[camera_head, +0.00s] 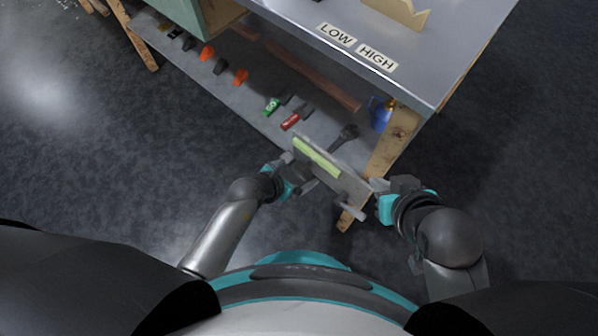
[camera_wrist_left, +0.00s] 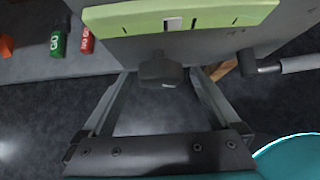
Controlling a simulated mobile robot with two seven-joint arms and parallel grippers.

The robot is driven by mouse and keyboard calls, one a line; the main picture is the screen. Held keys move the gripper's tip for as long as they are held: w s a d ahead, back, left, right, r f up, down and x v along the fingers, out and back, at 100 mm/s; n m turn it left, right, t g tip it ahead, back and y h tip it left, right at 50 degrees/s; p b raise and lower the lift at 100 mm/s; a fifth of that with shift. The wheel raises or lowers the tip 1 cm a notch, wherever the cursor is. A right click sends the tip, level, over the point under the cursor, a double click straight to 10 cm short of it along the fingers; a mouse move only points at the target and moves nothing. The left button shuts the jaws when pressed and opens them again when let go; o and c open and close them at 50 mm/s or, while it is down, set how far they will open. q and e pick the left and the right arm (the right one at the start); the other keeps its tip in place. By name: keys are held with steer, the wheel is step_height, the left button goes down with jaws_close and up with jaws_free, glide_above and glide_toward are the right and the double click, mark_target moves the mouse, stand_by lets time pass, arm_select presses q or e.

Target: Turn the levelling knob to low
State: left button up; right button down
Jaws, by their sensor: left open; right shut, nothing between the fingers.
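A grey plate (camera_head: 347,181) with a pale green strip (camera_head: 317,157) stands between my two grippers, and the strip also shows in the left wrist view (camera_wrist_left: 180,16). A dark knob (camera_wrist_left: 160,70) sticks out below the strip in the left wrist view. My left gripper (camera_wrist_left: 162,85) is open, with one finger on each side of the knob; contact cannot be told. In the head view my left gripper (camera_head: 288,160) is at the plate's left end. My right gripper (camera_head: 376,187) is shut and empty by its right end. LOW (camera_head: 337,34) and HIGH (camera_head: 377,58) labels lie on the tabletop edge.
A pale rod (camera_head: 350,208) sticks out from the plate's lower right. A wooden table leg (camera_head: 392,143) stands just behind. The lower shelf (camera_head: 215,95) holds a green GO piece (camera_head: 271,107), a red piece (camera_head: 290,121) and several orange and black tools. The floor at left is clear.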

arm_select(q)
steer(key=shift+w+f, duration=0.1)
steer(key=shift+d, duration=0.1)
steer(key=shift+c, duration=0.2)
steer(key=c, duration=1.3)
